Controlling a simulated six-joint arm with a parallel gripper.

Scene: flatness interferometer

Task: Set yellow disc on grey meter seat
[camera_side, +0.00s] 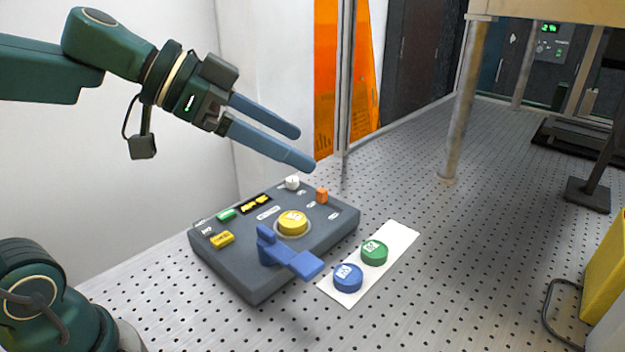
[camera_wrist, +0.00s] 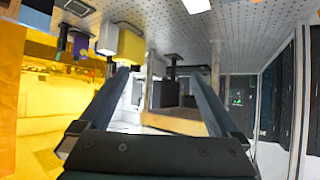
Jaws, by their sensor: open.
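The yellow disc (camera_side: 293,222) lies flat on the round seat of the grey meter (camera_side: 232,272), label up. A pale ring of the seat shows around it. A blue lever (camera_side: 290,256) on the meter reaches over its front edge, beside the disc. My gripper (camera_side: 307,150) is open and empty, above and behind the meter and well clear of the disc. In the wrist view my gripper's two fingers (camera_wrist: 163,72) are apart with nothing between them. The meter and disc cannot be made out in the wrist view.
A white card (camera_side: 399,242) right of the meter bears a green disc (camera_side: 374,252) and a blue disc (camera_side: 347,278). The meter also carries a white knob (camera_side: 292,183) and an orange block (camera_side: 322,195). A metal post (camera_side: 463,110) stands behind. The perforated table is clear between.

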